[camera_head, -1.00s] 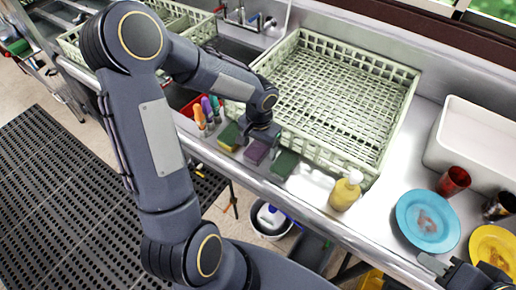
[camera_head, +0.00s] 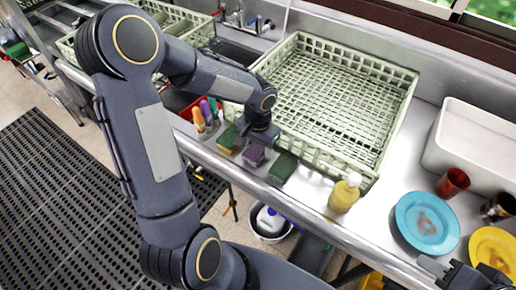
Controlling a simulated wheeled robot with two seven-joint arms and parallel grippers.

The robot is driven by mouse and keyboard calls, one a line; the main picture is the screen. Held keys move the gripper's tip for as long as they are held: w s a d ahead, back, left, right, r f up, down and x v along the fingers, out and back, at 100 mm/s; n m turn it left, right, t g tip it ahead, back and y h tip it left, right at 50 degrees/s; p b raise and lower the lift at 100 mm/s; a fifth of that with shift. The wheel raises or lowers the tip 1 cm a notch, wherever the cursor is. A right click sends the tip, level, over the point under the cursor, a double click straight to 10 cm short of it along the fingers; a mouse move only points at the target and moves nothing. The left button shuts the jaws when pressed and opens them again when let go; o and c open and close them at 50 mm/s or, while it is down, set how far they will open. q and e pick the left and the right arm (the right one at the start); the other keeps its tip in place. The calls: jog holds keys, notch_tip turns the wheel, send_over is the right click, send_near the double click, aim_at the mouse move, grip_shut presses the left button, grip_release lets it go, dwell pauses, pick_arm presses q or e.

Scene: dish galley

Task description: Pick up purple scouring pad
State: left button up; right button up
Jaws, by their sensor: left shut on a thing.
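The purple scouring pad (camera_head: 254,156) is near the counter's front edge, between a green-and-yellow pad (camera_head: 228,138) on its left and a dark green pad (camera_head: 283,166) on its right. My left gripper (camera_head: 257,143) is directly over the purple pad, shut on its upper part. The fingers are small and partly hidden by the wrist, and I cannot tell if the pad touches the counter. My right gripper (camera_head: 436,268) shows only in part at the bottom right, near the plates; its jaw opening is unclear.
A pale dish rack (camera_head: 392,125) stands behind the pads. A holder with coloured brushes (camera_head: 205,115) is to the left. A yellow soap bottle (camera_head: 344,194), blue plate (camera_head: 427,222), yellow plate (camera_head: 492,250), red cup (camera_head: 453,182) and white bin (camera_head: 476,143) are to the right.

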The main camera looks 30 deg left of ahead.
pick_arm(q)
notch_tip(320, 180, up, 3)
jog(key=shift+f, duration=0.15)
jog(key=s+r, duration=0.1)
jog(key=r, duration=0.1)
jog(key=s+d+r, duration=0.1)
jog(key=s, duration=0.1)
jog(key=s+d+r+b, duration=0.1)
jog(key=r, duration=0.1)
jog(key=shift+s+d+r, duration=0.2)
jog(key=shift+r, duration=0.1)
jog(key=s+d+r+b, duration=0.1)
jog(key=s+d+r, duration=0.3)
jog(key=s, duration=0.4)
jog(key=shift+o, duration=1.3)
jog(key=shift+c, duration=1)
jog(key=shift+f, duration=0.1)
